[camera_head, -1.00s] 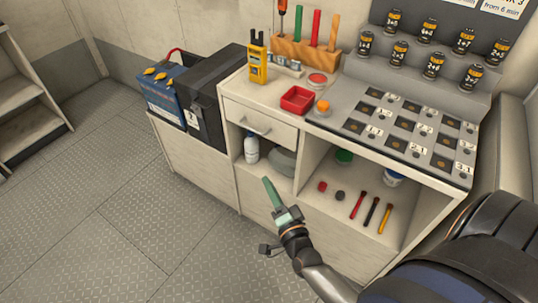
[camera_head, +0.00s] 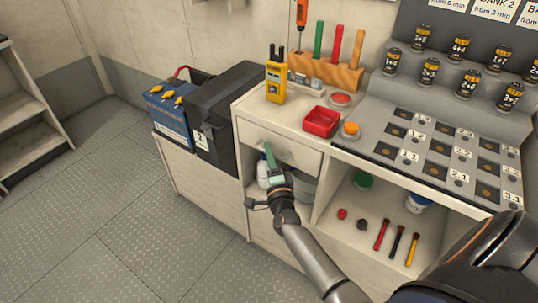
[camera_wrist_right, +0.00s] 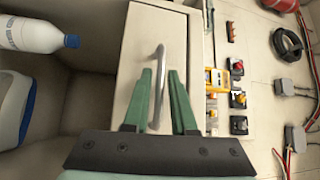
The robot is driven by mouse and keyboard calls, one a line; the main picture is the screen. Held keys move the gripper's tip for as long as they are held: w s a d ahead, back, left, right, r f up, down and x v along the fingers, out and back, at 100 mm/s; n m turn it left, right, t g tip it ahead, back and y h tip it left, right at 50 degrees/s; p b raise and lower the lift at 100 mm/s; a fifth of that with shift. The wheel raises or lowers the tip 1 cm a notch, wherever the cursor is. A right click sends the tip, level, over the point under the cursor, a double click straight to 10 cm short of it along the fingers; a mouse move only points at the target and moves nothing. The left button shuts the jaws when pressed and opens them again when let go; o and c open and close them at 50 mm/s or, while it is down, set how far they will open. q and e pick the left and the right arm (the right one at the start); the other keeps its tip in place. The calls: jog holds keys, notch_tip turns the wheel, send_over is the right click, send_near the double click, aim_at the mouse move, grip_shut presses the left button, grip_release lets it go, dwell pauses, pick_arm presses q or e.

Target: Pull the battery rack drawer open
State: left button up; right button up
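The drawer (camera_head: 304,158) is a white front with a curved metal handle, under the counter, and it looks shut. Its front (camera_wrist_right: 130,50) and handle (camera_wrist_right: 160,56) show in the right wrist view. My right gripper (camera_head: 269,156) is at the drawer front and partly covers the handle in the head view. In the right wrist view my right gripper (camera_wrist_right: 160,74) is open, its two green fingers on either side of the handle bar, with visible gaps. I cannot tell how deep the bar sits between them. My left gripper is not in view.
Below the drawer is an open shelf with a white bottle (camera_wrist_right: 38,35). A yellow meter (camera_head: 276,80), a red tray (camera_head: 320,122) and an orange button (camera_head: 350,129) sit on the counter. A black box (camera_head: 225,112) stands to the left. The floor at left is clear.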

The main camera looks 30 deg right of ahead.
jog(key=shift+w+d, duration=0.1)
jog(key=shift+w, duration=0.2)
grip_shut()
dwell(1.3)
